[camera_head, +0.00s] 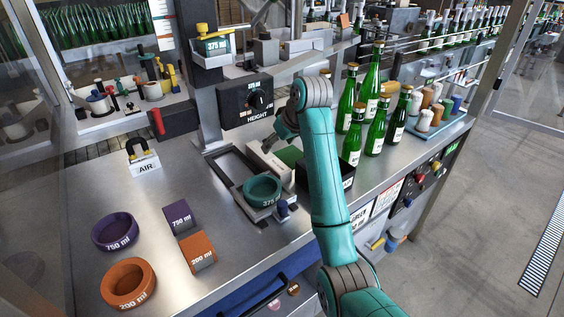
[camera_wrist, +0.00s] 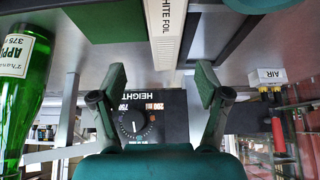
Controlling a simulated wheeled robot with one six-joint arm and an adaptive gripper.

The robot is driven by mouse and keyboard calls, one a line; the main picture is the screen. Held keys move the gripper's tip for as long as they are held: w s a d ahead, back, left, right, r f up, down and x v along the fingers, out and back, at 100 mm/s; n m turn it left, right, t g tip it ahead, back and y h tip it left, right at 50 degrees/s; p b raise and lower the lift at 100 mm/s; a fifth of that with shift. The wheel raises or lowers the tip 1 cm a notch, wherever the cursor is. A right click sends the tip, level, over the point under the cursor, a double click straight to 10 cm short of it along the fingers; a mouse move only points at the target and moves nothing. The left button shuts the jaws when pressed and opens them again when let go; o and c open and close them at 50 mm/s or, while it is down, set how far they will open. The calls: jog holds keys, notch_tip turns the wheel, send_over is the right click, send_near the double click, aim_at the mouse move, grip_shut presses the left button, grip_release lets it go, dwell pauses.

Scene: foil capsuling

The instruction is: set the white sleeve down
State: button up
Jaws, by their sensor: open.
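My gripper (camera_head: 280,136) is over the workbench, beside the white box with a green panel; its two fingers stand wide apart in the wrist view (camera_wrist: 160,80). Nothing is clearly held between them. The white box (camera_head: 266,164) shows in the wrist view as a pale strip labelled for white foil (camera_wrist: 168,28), beyond the fingers. Small white sleeve-like pieces (camera_head: 423,121) stand on the tray at the right. I cannot tell whether a single white sleeve lies under my gripper; my arm hides part of that spot.
A teal 375 ring (camera_head: 262,190) sits in front of the box. The HEIGHT dial panel (camera_head: 246,101) is behind.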

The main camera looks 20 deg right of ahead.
aim_at(267, 156)
jog(key=x, duration=0.4)
jog(key=shift+a+x, duration=0.2)
jog(key=shift+x, duration=1.15)
jog(key=shift+a+x, duration=0.2)
jog(key=shift+x, duration=1.2)
jog(key=shift+s, duration=0.2)
jog(key=shift+r, duration=0.1)
jog(key=c, duration=1.4)
